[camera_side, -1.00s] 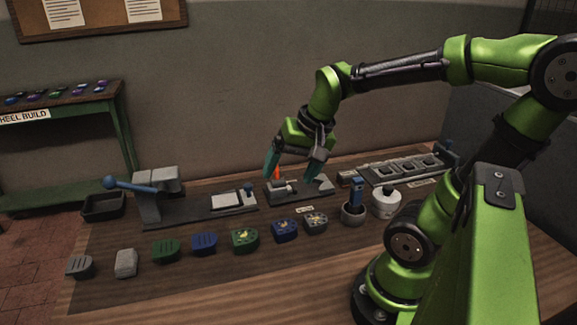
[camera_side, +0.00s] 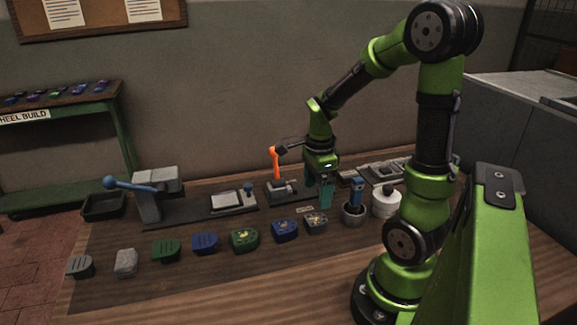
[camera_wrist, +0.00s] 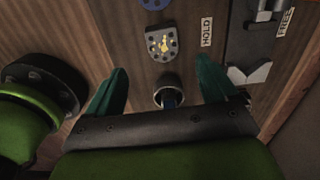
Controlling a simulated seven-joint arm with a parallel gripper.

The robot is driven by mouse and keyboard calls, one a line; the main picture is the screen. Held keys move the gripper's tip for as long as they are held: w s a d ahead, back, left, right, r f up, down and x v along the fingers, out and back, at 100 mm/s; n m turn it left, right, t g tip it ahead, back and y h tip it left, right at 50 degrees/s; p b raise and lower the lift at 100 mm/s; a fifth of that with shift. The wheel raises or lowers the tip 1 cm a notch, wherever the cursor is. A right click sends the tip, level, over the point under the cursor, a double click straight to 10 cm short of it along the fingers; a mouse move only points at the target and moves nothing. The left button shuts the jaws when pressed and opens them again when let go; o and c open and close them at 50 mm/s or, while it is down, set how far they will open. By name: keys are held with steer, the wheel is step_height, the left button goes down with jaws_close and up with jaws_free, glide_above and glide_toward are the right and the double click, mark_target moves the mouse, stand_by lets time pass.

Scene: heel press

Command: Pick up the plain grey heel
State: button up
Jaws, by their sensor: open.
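Two grey heels without yellow marks sit at the front left of the bench in the side view. One is a lighter grey heel (camera_side: 126,262) with no clear slots on top. The other is a darker grey heel (camera_side: 80,266) with slots, at the far left end of the row. My gripper (camera_side: 318,200) is open and empty, pointing down well to the right of both. It is near a grey heel with yellow marks (camera_side: 316,222), which also shows in the wrist view (camera_wrist: 162,44). Neither unmarked grey heel shows in the wrist view.
Green and blue heels (camera_side: 205,243) fill the row between. Behind stand a press with a blue lever (camera_side: 130,185) and a fixture with an orange handle (camera_side: 275,162). A cup with a blue-handled tool (camera_side: 353,210) and a white pot (camera_side: 386,202) stand right of the row.

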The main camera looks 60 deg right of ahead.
mark_target(316, 218)
steer(key=f, duration=0.9)
steer(key=shift+d+f, duration=0.2)
steer(key=shift+d, duration=0.05)
